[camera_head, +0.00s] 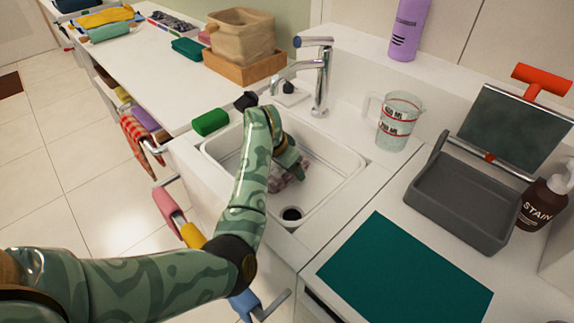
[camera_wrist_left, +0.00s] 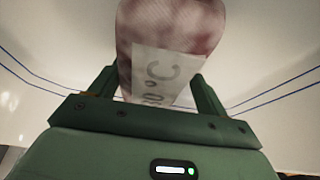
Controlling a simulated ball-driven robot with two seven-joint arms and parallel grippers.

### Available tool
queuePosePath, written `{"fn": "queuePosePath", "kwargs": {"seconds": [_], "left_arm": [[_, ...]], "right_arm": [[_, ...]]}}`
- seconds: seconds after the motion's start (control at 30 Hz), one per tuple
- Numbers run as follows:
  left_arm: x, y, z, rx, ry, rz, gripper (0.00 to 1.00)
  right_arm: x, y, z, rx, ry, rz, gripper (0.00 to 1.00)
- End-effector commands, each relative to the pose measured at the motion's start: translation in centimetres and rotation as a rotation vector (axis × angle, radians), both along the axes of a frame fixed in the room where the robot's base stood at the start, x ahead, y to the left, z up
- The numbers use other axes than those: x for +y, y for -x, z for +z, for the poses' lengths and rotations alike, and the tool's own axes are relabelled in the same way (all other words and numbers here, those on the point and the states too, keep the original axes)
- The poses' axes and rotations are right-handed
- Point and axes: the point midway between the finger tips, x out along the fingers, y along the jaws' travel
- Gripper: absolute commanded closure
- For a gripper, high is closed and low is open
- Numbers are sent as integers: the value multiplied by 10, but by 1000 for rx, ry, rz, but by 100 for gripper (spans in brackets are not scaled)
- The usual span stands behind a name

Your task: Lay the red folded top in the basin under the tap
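A mottled dull-red and pale folded cloth, which looks like the red folded top (camera_head: 287,180), is low inside the white basin (camera_head: 341,178) under the tap (camera_head: 321,76). My left gripper (camera_head: 296,166) reaches down into the basin over it. In the left wrist view the cloth (camera_wrist_left: 170,35) stands between the two fingers of my left gripper (camera_wrist_left: 156,85), with a pale care label facing me. Both fingers appear to touch its sides. Whether the cloth rests on the basin floor is hidden. My right gripper is not in view.
A measuring jug (camera_head: 398,122) stands right of the basin and a green block (camera_head: 210,122) at its left rim. A checked cloth (camera_head: 134,133) hangs at the left.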

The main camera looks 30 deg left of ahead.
Motion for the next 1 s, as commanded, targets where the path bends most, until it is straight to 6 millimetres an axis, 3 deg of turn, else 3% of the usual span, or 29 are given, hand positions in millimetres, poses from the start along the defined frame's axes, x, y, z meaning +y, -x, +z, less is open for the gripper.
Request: {"fn": "queuePosePath", "kwargs": {"seconds": [0.03, 0.43, 0.57, 0.8, 1.0], "left_arm": [[-7, 5, -11, 24, 13, -9, 14], [-9, 6, -7, 26, 17, -13, 14], [-8, 9, 14, 21, 20, -12, 14], [2, 29, 75, 9, 14, -7, 14], [9, 42, 106, 11, 10, -7, 14]], "right_arm": [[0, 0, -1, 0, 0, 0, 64], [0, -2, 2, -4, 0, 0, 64], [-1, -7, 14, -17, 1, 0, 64], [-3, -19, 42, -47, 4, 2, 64], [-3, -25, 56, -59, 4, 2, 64]]}}
